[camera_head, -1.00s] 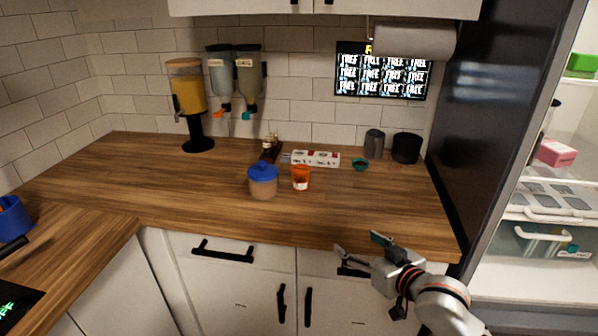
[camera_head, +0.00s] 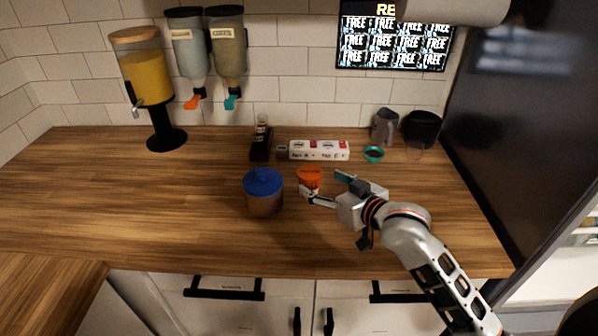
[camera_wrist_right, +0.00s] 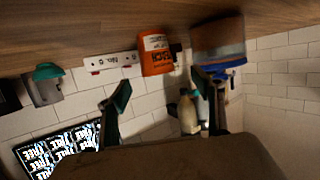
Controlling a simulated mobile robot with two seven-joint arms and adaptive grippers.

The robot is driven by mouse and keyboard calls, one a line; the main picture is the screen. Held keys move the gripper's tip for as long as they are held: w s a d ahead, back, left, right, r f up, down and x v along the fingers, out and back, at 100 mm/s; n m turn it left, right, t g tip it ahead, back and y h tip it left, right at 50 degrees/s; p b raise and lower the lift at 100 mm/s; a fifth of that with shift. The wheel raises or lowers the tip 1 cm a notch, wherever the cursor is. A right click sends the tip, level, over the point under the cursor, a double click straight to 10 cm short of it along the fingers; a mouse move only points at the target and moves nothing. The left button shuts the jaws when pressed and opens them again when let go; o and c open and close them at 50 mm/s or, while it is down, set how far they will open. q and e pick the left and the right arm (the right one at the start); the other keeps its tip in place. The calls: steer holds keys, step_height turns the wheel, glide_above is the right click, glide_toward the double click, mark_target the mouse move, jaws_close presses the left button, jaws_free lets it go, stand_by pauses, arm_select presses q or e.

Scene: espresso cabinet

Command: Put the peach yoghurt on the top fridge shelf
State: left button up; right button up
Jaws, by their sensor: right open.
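The peach yoghurt is a small orange tub (camera_head: 309,176) standing on the wooden counter, just right of a blue-lidded jar. My right gripper (camera_head: 320,184) is open and empty at the near right side of the tub, one finger in front of its lower part. In the right wrist view, the tilted picture shows the orange tub (camera_wrist_right: 156,56) beyond and between the two spread fingers (camera_wrist_right: 164,92). I cannot tell whether a finger touches it. My left gripper is not in view. Only a sliver of the fridge (camera_head: 582,238) shows at the right edge; its top shelf is not visible.
The blue-lidded jar (camera_head: 263,194) stands close left of the tub. The dark fridge side (camera_head: 510,120) rises at the right.

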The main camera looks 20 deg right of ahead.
mark_target(310, 173)
steer(key=shift+d+r+x, duration=0.1)
steer(key=shift+r+x, duration=0.05)
steer(key=shift+x, duration=1.7)
steer(key=shift+d+r+x, duration=0.1)
steer(key=shift+r+x, duration=0.05)
steer(key=shift+x, duration=1.75)
steer(key=shift+w, duration=0.15)
steer(key=c, duration=1.3)
steer(key=shift+c, duration=0.5)
steer(key=shift+r, duration=0.1)
